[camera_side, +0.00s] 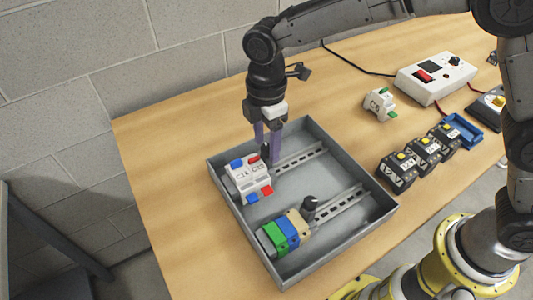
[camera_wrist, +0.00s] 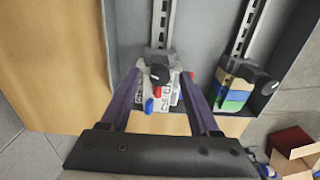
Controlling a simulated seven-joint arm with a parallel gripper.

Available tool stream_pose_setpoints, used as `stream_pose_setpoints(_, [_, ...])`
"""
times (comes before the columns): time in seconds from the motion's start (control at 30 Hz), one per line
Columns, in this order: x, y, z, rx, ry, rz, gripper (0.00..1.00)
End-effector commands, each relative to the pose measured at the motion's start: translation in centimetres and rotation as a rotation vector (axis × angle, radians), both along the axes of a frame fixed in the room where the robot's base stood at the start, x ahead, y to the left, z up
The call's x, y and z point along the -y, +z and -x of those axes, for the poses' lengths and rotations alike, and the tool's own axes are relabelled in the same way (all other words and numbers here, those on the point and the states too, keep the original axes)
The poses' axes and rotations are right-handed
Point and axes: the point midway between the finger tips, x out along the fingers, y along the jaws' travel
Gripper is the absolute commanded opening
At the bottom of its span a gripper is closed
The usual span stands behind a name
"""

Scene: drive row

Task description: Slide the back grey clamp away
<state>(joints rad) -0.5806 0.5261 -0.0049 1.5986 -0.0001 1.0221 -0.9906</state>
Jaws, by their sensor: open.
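The back grey clamp (camera_wrist: 157,57), with a black knob, sits on the back rail (camera_wrist: 163,22) against the white module (camera_wrist: 152,98), which has blue and red parts. In the side view the white module (camera_side: 248,178) shows clearly, but my fingers mostly hide the clamp. My gripper (camera_side: 268,158) points down there, open. In the wrist view my gripper (camera_wrist: 160,74) has one purple finger on each side of the clamp and module. I cannot tell whether the fingers touch them.
The front rail (camera_side: 343,203) carries green, blue and beige blocks (camera_side: 281,233) and another black-knobbed clamp (camera_side: 309,204). The grey tray (camera_side: 383,205) has raised walls. The back rail (camera_side: 300,159) is bare right of my gripper. Dark modules (camera_side: 423,150) and a white box (camera_side: 436,78) stand outside.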

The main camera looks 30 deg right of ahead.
Motion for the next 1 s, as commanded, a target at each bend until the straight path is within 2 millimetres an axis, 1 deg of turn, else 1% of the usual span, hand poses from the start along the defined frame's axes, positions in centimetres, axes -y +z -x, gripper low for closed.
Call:
stream_pose_setpoints(0.03, [0.1, -1.0, 0.1, -0.004, 0.0, 0.003, 0.62])
stream_pose_setpoints(0.1, [0.1, -2.1, 0.1, -0.003, 0.0, 0.002, 0.62])
stream_pose_setpoints(0.2, [0.0, -3.2, 0.0, -0.001, 0.0, 0.001, 0.62])
stream_pose_setpoints(0.3, [0.0, -4.0, 0.0, -0.001, 0.0, 0.001, 0.62])
stream_pose_setpoints(0.43, [0.0, -4.4, 0.0, 0.0, 0.0, 0.0, 0.62])
stream_pose_setpoints(0.67, [0.0, -4.4, 0.0, 0.0, 0.0, 0.0, 0.62])
stream_pose_setpoints(0.77, [0.0, -4.4, 0.0, 0.0, 0.0, 0.0, 0.46])
stream_pose_setpoints(0.8, [0.0, -4.4, 0.0, 0.0, 0.0, 0.0, 0.39])
stream_pose_setpoints(0.87, [0.0, -4.4, 0.0, 0.0, 0.0, 0.0, 0.28])
stream_pose_setpoints(1.0, [0.0, -4.4, 0.0, 0.0, 0.0, 0.0, 0.03])
